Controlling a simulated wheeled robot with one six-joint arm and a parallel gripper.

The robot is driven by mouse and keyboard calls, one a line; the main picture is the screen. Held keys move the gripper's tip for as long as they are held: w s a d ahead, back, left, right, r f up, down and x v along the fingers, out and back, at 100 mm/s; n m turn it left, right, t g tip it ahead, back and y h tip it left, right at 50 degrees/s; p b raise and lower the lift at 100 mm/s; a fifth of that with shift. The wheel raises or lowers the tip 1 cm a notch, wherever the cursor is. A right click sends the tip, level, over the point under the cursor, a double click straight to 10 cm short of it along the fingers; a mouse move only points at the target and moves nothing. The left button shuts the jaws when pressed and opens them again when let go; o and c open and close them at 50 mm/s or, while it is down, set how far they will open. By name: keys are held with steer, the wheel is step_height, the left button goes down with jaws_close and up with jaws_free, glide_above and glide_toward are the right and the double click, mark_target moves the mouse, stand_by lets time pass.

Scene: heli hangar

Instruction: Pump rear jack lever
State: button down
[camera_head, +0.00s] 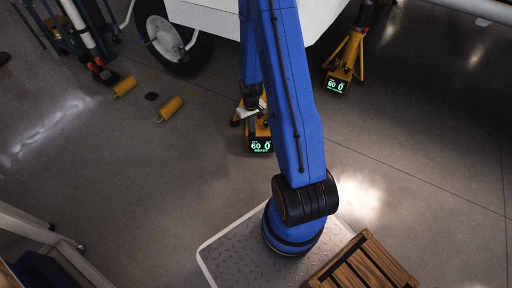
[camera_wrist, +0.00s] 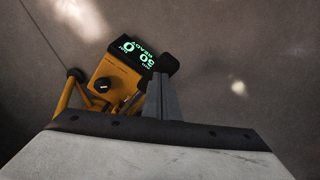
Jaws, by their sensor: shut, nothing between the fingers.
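A yellow jack (camera_head: 252,126) with a lit green display reading 60, 0 and READY stands under the white helicopter body, partly hidden by my blue arm. In the wrist view the same yellow jack (camera_wrist: 116,76) shows a black knob and its display upside down. My gripper (camera_wrist: 160,80) is shut and empty, its grey fingers pointing at the jack's side beside the display. A black bar-like part (camera_wrist: 166,64) lies at the fingertips; I cannot tell whether it is the lever or whether they touch. A second yellow jack (camera_head: 345,68) with a similar display stands farther right.
A red-and-black tool (camera_head: 102,73) stands farther left. A wooden crate (camera_head: 366,266) is at the front. The right floor is clear.

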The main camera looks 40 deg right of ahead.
stand_by(0.3)
steer(key=shift+r, duration=2.5)
steer(key=s+a+r+t, duration=0.1)
steer(key=s+a+r, duration=0.15)
steer(key=r, duration=0.65)
steer(key=s+a+r+t, duration=0.15)
steer(key=a+r, duration=0.25)
steer(key=r, duration=0.6)
steer(key=s+a+r, duration=0.2)
steer(key=a+r, duration=0.1)
steer(key=r, duration=0.6)
steer(key=s+a+r+t, duration=0.1)
steer(key=s+a+r, duration=0.2)
steer(key=s+r, duration=0.4)
steer(key=s+a+r+n+t, duration=0.1)
steer(key=s+a+r, duration=0.3)
steer(key=s, duration=0.9)
steer(key=shift+s+a+r, duration=0.2)
steer(key=shift+a+r, duration=0.1)
steer(key=shift+r, duration=1.35)
